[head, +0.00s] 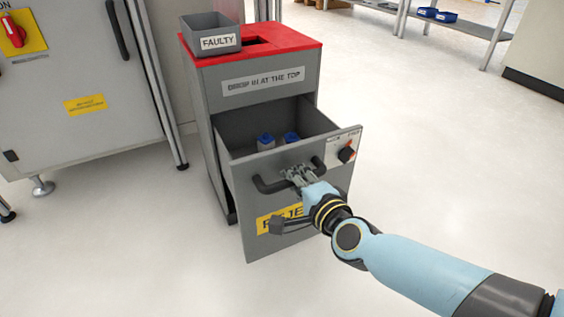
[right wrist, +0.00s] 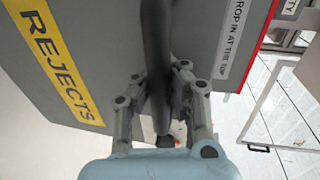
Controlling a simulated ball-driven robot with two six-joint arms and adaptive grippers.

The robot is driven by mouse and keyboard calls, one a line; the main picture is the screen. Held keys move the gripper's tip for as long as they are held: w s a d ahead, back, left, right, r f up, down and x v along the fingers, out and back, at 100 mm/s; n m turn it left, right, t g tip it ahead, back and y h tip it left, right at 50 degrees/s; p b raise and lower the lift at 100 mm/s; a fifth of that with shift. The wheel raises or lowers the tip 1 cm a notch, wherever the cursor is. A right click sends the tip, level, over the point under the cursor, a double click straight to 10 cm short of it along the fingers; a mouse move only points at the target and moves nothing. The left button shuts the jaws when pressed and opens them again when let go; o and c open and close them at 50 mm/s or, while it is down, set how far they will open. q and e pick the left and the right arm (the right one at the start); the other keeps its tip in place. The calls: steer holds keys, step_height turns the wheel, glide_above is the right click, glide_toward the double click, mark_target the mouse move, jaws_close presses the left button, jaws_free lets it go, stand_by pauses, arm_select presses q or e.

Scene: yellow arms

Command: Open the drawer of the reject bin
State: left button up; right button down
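The grey reject bin (head: 300,99) has a red top and a label reading "DROP IN AT THE TOP". Its drawer (head: 240,165) is pulled well out, and two blue-capped items (head: 265,141) show inside. The dark bar handle (head: 268,187) is on the drawer front, above a yellow label that my arm partly covers. My right gripper (head: 298,174) is at the middle of the handle. In the right wrist view its fingers (right wrist: 158,76) close on both sides of the handle bar (right wrist: 156,35). My left gripper is not in view.
A grey box marked FAULTY (head: 210,34) stands on the bin's top. A grey cabinet (head: 75,100) stands to the left. The floor (head: 430,140) in front and right is clear.

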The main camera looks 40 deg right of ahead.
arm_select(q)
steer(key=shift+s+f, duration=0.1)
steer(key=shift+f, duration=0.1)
arm_select(e)
steer(key=shift+v, duration=1.5)
steer(key=c, duration=1.2)
jaws_free()
steer(key=shift+f, duration=0.15)
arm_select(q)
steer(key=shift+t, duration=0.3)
arm_select(e)
steer(key=shift+s, duration=0.15)
steer(key=v, duration=1.1)
steer(key=shift+s+a, duration=0.15)
steer(key=shift+s, duration=0.25)
